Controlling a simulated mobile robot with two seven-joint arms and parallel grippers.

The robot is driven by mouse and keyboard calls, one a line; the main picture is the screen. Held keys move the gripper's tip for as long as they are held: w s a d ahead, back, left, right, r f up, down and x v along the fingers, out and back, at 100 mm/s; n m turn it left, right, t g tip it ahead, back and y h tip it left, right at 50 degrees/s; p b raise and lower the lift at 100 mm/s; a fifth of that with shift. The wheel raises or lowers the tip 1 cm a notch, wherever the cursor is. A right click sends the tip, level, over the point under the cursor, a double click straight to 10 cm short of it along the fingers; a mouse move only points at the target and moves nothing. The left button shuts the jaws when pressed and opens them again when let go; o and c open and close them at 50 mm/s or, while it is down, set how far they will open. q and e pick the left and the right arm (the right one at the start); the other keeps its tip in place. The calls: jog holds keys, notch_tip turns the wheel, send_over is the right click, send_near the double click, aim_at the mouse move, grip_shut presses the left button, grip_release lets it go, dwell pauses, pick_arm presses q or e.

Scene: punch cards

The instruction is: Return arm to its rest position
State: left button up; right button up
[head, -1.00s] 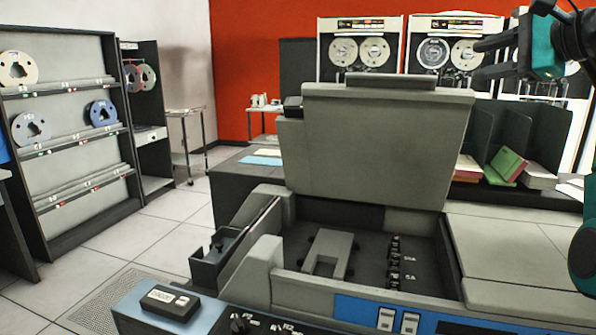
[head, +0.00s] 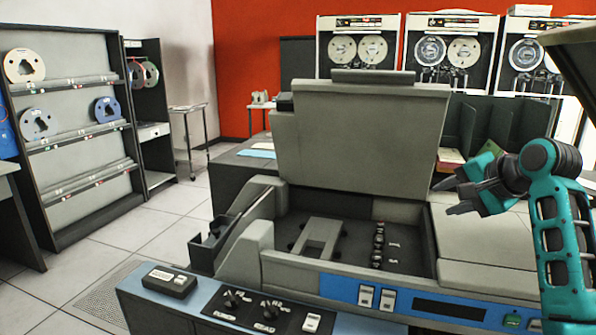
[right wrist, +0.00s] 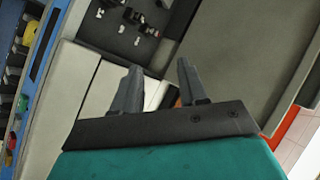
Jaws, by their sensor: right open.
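My right gripper (head: 456,196) is at the right side of the head view, on a teal and black arm. Its dark fingers point left, above the grey top of the punch card machine (head: 485,235). In the right wrist view the two fingers (right wrist: 158,85) stand apart with nothing between them. The machine's grey lid (head: 365,135) is raised, and its dark open bay shows below it. The bay also shows at the top of the right wrist view (right wrist: 125,35). My left gripper is not in view.
A blue control panel (head: 340,288) with switches and knobs runs along the machine's front. Dark dividers (head: 485,130) with coloured card stacks stand behind my right gripper. Tape drives (head: 360,50) line the back. Reel shelves (head: 75,130) stand at the left, with open floor before them.

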jog(key=s+a+f+n+g+h, duration=0.1)
jog(key=s+a+f+n+g, duration=0.15)
jog(key=s+f, duration=0.6)
jog(key=s+a+f+n+g+h, duration=0.1)
jog(key=s+a+f+n, duration=0.15)
jog(key=s+f, duration=0.65)
jog(key=s+a+f+n+g, duration=0.1)
jog(key=s+f+n, duration=0.25)
jog(key=s, duration=0.35)
jog(key=s+a+f+n+g+h, duration=0.1)
jog(key=s+a+f+n, duration=0.1)
jog(key=s+f, duration=0.35)
jog(key=s+a+f+n+g, duration=0.1)
jog(key=s+f+n, duration=0.1)
jog(key=s, duration=0.7)
pick_arm(q)
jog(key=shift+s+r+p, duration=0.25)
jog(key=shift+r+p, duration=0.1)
jog(key=shift+p, duration=0.2)
pick_arm(e)
jog(key=w+a+f+t+y, duration=0.1)
jog(key=w+a+f+t, duration=0.1)
jog(key=w+f+t, duration=0.5)
jog(key=shift+w+a+f+n, duration=0.35)
jog(key=shift+w+f+n, duration=0.1)
jog(key=shift+w, duration=0.15)
jog(key=shift+t, duration=0.25)
